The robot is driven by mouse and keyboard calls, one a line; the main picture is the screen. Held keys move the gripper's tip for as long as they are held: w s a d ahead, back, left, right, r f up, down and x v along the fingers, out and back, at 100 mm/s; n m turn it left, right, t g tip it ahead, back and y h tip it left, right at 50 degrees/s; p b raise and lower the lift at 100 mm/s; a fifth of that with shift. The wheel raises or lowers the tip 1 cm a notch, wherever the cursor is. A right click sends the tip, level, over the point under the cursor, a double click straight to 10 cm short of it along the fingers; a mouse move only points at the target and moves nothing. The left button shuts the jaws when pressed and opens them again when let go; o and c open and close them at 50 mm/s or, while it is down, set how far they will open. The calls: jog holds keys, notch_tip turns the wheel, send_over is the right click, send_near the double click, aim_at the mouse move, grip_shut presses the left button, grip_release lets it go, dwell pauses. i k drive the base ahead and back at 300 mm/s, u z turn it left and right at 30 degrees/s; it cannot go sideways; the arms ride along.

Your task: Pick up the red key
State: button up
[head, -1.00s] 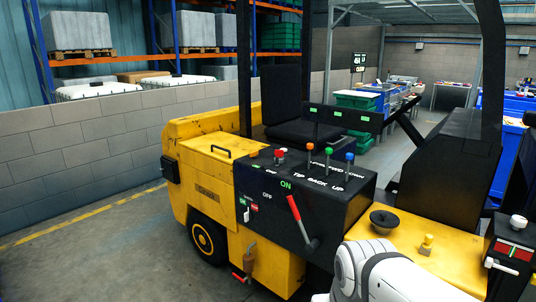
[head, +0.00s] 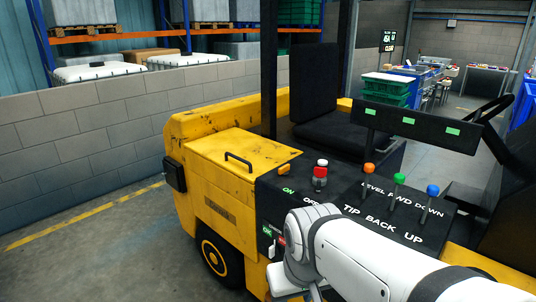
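A small red piece (head: 320,172) with a pale band stands upright on the black control panel (head: 335,202) of a yellow forklift, behind the ON and OFF lettering. It may be the red key, but it is too small to be sure. My white arm (head: 350,250) reaches in from the bottom right, in front of the panel and apart from the red piece. My gripper's fingers do not show. The arm hides the lower front of the panel, where a red-handled lever stood in the earlier view.
An orange knob (head: 284,169) sits left of the red piece. Orange (head: 369,169), green (head: 399,179) and blue (head: 432,190) knobbed levers stand to its right. A black seat (head: 325,85) is behind. Open floor (head: 90,245) lies left of the forklift (head: 225,162).

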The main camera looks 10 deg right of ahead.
aim_at(319, 172)
jog(key=z, duration=0.2)
jog(key=i, duration=1.1)
jog(key=z, duration=0.45)
jog(key=k, duration=0.8)
jog(key=z, duration=0.2)
jog(key=i, duration=0.8)
jog(key=u, duration=0.05)
